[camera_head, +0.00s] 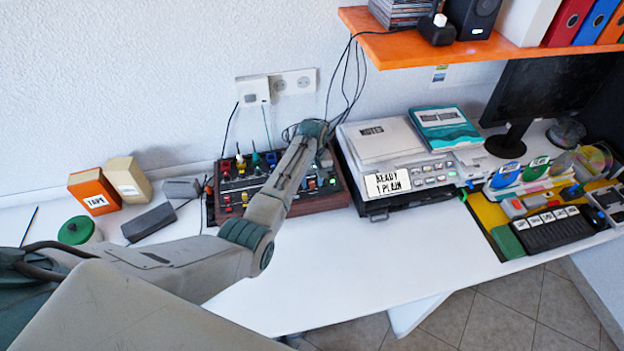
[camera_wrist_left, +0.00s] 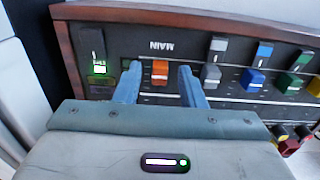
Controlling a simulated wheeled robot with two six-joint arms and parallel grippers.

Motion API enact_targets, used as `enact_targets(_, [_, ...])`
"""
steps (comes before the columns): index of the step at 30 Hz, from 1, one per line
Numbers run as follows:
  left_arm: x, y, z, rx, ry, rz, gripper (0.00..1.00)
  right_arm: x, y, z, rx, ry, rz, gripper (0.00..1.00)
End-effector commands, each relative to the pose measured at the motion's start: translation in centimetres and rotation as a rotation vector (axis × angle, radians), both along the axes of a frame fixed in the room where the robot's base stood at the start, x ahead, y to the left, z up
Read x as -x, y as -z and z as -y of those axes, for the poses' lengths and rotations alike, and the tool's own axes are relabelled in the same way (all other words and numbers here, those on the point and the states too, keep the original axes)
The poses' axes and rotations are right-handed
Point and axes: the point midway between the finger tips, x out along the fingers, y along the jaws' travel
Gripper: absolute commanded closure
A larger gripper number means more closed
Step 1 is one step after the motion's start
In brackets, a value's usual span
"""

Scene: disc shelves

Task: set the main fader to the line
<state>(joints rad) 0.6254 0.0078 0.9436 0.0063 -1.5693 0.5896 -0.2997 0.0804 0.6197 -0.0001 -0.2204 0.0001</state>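The main fader has an orange cap (camera_wrist_left: 160,70) below the upside-down word MAIN on a dark mixer panel in the left wrist view. My left gripper (camera_wrist_left: 159,73) is open, with one blue finger on each side of the cap and a visible gap on both sides. A thin white line (camera_wrist_left: 232,100) runs across the panel nearer my gripper's body; my fingers hide part of it. In the head view the wood-sided mixer (camera_head: 334,200) stands against the wall, and my left arm hides the main fader there. My right gripper is in neither view.
Grey, blue, green and yellow fader caps (camera_wrist_left: 256,82) stand right of the main fader. A lit green switch (camera_wrist_left: 99,66) is to its left. Left of the mixer are a grey block (camera_head: 150,222) and an orange box (camera_head: 93,191). A printer-like device (camera_head: 395,165) stands right. The front desk is clear.

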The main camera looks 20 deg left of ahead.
Motion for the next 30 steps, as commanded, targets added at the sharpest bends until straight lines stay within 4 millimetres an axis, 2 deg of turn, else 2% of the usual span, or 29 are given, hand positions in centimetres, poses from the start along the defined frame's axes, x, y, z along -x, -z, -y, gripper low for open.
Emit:
enact_targets(2, [0.0,0.0,0.0,0.000,0.000,0.000,0.64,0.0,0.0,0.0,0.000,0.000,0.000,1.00])
enact_targets(6, [0.0,0.0,0.0,0.000,0.000,0.000,0.91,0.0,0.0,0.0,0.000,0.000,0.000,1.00])
enact_targets(8, [0.0,0.0,0.0,0.000,0.000,0.000,1.00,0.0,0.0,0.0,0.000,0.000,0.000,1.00])
enact_targets(14, [-0.1,0.0,-0.1,-0.001,0.000,0.001,1.00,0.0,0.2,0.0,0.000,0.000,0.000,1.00])
enact_targets(23, [-3.1,0.2,-2.0,-0.001,-0.001,0.003,1.00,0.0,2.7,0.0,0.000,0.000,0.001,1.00])
enact_targets(30, [-3.4,-0.1,-2.3,0.000,0.000,0.002,1.00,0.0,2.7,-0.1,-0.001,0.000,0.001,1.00])
